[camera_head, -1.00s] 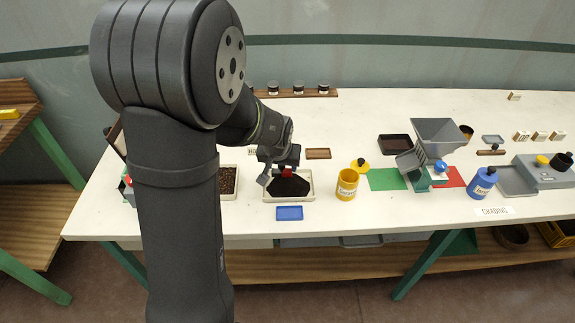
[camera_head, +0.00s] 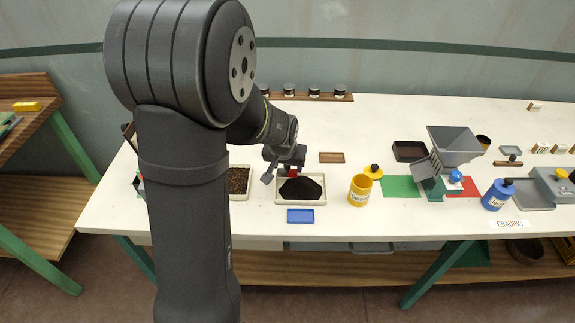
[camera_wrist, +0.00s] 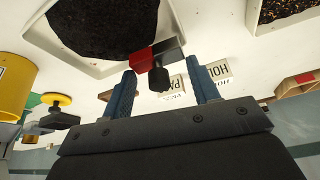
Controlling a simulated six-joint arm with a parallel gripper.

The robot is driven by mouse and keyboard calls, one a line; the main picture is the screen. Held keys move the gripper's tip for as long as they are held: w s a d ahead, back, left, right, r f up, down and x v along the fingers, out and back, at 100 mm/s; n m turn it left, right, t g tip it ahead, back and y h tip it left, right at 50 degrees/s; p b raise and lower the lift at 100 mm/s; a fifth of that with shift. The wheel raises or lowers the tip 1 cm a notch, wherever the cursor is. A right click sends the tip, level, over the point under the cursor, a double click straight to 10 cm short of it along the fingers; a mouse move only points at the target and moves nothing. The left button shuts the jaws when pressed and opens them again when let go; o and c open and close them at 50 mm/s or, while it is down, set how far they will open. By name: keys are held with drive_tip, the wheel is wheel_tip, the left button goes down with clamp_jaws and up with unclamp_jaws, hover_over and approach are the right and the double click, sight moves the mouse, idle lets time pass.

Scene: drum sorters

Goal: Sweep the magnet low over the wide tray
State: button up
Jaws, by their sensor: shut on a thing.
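The wide tray (camera_head: 300,204) is pale and low, with a heap of dark powder (camera_head: 301,189) inside. The heap (camera_wrist: 100,25) and the tray's rim also show at the top left of the wrist view. My gripper (camera_head: 288,165) is over the tray's back part, shut on the magnet (camera_head: 293,173). In the wrist view the magnet is a red and grey block (camera_wrist: 143,58) with a black knob between my blue fingers (camera_wrist: 162,90). It overlaps the tray's edge there. Its exact height above the powder cannot be told.
A tray of brown grains (camera_head: 239,182) stands left of the wide tray. A blue dish (camera_head: 300,216) lies in front, and a yellow jar (camera_head: 360,190) stands to the right. A grey hopper (camera_head: 453,147) stands farther right. Lettered cards (camera_wrist: 218,72) lie behind the tray.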

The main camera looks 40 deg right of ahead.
drive_tip(key=shift+r, duration=2.85)
